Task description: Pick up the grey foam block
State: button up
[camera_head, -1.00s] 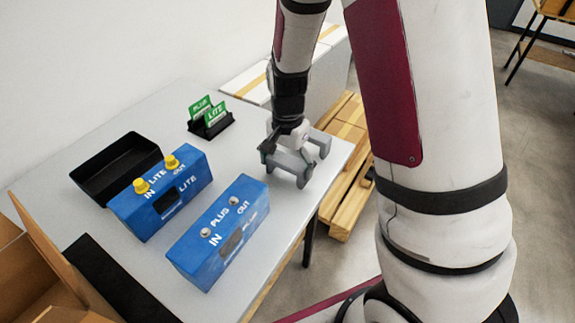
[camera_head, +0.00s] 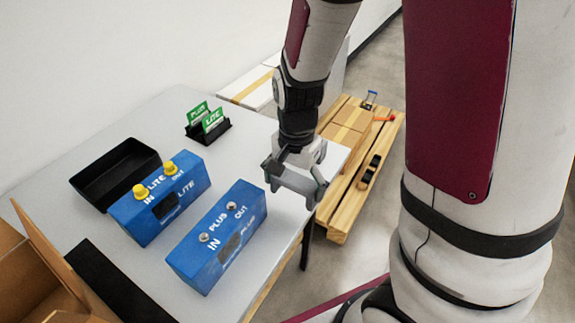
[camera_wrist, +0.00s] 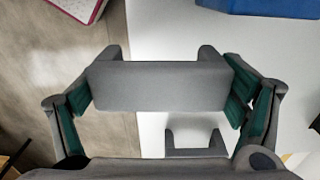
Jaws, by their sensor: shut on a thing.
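The grey foam block (camera_head: 293,182) is a U-shaped grey piece at the table's right corner in the head view. In the wrist view the same block (camera_wrist: 155,87) spans the gap between the green-padded fingers. My gripper (camera_head: 294,179) is shut on it from both ends. The block looks raised above the table, near its edge. A second, smaller-looking grey U-shaped piece (camera_wrist: 195,150) lies lower down on the white surface in the wrist view; in the head view it is hidden behind my gripper.
A blue PLUS box (camera_head: 217,250) and a blue LITE box (camera_head: 150,223) with yellow caps stand left of my gripper. A black tray (camera_head: 85,183) and a black card holder (camera_head: 208,135) are farther back. A wooden pallet (camera_head: 335,222) lies beyond the table's right edge.

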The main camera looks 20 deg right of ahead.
aim_at(307, 209)
jog(key=s, duration=0.5)
jog(key=shift+s+a+r+p, duration=0.15)
jog(key=shift+a+r+p, duration=0.05)
jog(key=shift+r+p, duration=0.2)
jog(key=s+p, duration=0.2)
jog(key=p, duration=0.3)
jog(key=shift+a+p, duration=0.15)
jog(key=shift+p, duration=0.25)
jog(key=shift+s, duration=0.1)
